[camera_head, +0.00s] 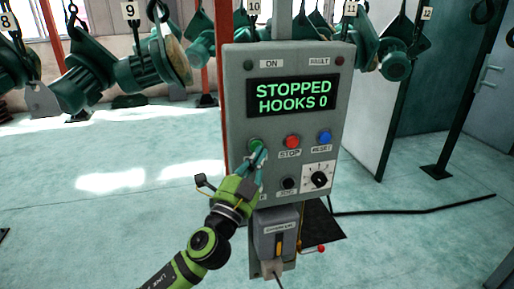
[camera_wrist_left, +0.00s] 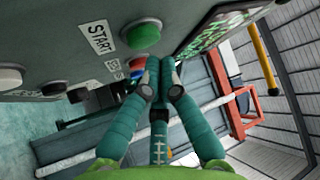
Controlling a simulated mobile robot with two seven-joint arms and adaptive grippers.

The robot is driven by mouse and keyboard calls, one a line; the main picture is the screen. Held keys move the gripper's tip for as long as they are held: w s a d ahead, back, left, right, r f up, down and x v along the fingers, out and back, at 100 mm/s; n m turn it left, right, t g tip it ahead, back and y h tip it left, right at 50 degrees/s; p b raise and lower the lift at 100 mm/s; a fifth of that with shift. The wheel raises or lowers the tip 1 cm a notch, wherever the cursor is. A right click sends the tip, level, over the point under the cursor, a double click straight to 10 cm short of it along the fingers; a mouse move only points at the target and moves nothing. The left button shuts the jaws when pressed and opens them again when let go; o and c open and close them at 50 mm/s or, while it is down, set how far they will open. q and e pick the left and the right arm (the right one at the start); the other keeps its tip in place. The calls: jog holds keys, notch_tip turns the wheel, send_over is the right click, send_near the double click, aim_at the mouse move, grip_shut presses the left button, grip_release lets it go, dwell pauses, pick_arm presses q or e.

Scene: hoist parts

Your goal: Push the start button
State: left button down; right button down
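The green start button (camera_head: 255,144) sits at the left of the button row on a grey control panel (camera_head: 326,133). Its display reads STOPPED, HOOKS 0. My left gripper (camera_head: 258,159) is at the panel, with its fingertips just below and in front of the green button, partly covering that area. In the left wrist view the green button (camera_wrist_left: 143,36) stands out beside the START label (camera_wrist_left: 98,37). My left fingertips (camera_wrist_left: 156,78) are together and empty, close to the button; I cannot tell whether they touch it. My right gripper is not in view.
A red stop button (camera_head: 292,141) and a blue reset button (camera_head: 324,137) sit to the right. A black knob (camera_head: 288,184) and a rotary dial (camera_head: 318,180) are lower. Green hoist parts (camera_head: 150,75) hang behind at left. Floor on the left is clear.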

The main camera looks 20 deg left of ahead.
pick_arm(q)
jog(key=shift+w, duration=0.1)
dwell(0.7)
jog(key=shift+w+a, duration=0.25)
jog(key=shift+w, duration=0.05)
